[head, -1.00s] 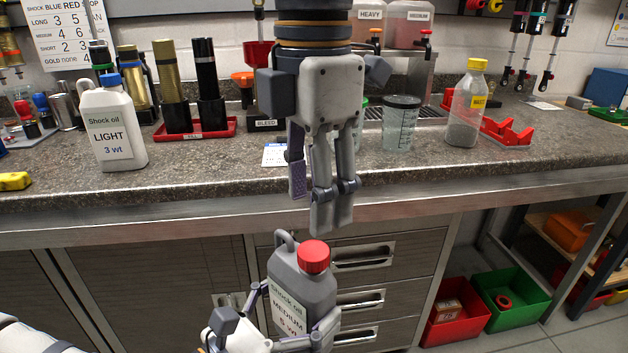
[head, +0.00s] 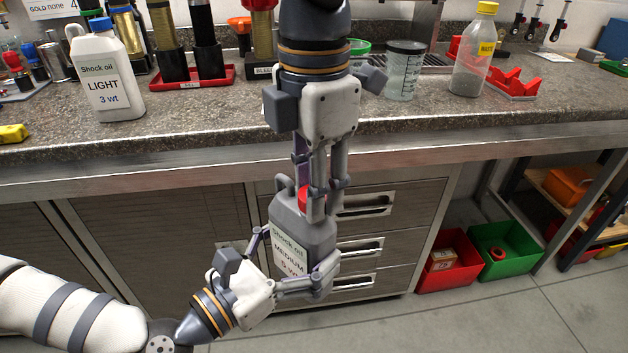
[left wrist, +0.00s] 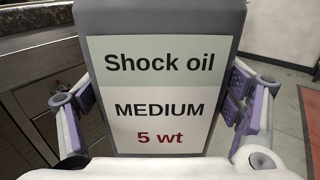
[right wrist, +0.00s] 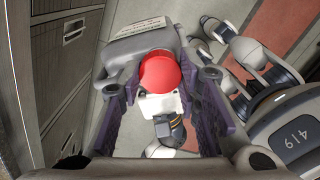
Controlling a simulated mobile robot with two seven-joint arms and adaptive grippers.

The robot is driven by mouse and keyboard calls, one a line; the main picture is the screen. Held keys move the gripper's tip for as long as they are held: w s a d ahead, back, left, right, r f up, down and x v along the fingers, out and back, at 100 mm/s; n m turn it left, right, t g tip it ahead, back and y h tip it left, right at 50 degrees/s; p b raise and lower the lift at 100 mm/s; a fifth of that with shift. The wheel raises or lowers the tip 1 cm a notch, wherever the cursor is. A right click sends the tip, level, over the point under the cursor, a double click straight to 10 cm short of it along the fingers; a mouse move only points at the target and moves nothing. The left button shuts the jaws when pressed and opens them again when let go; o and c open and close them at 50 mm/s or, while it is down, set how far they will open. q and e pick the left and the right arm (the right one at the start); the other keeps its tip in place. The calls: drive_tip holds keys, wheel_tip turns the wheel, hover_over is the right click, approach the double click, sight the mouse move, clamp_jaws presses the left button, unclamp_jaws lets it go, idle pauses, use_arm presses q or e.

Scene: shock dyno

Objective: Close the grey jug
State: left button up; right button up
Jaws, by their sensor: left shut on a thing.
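The grey jug (head: 318,240), labelled Shock oil MEDIUM 5 wt, is held upright in front of the bench drawers. My left gripper (head: 290,268) is shut on the jug's body from the front. In the left wrist view its pads press both sides around the label (left wrist: 155,85). A red cap (head: 302,199) sits on the jug's neck, partly hidden by my right gripper (head: 315,205). In the right wrist view the right fingers stand open on either side of the red cap (right wrist: 160,72), with small gaps. How tightly the cap sits cannot be seen.
The bench front edge (head: 200,165) runs just behind the jug and the right gripper. A white LIGHT oil jug (head: 108,85) with a blue cap stands on the bench at left. Red (head: 450,275) and green (head: 520,255) bins stand on the floor at right.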

drive_tip(key=m, duration=0.5)
clamp_jaws()
drive_tip(key=m, duration=1.3)
drive_tip(key=o, duration=1.2)
unclamp_jaws()
drive_tip(key=shift+c, duration=0.2)
drive_tip(key=shift+r, duration=2.25)
drive_tip(key=shift+c, duration=0.2)
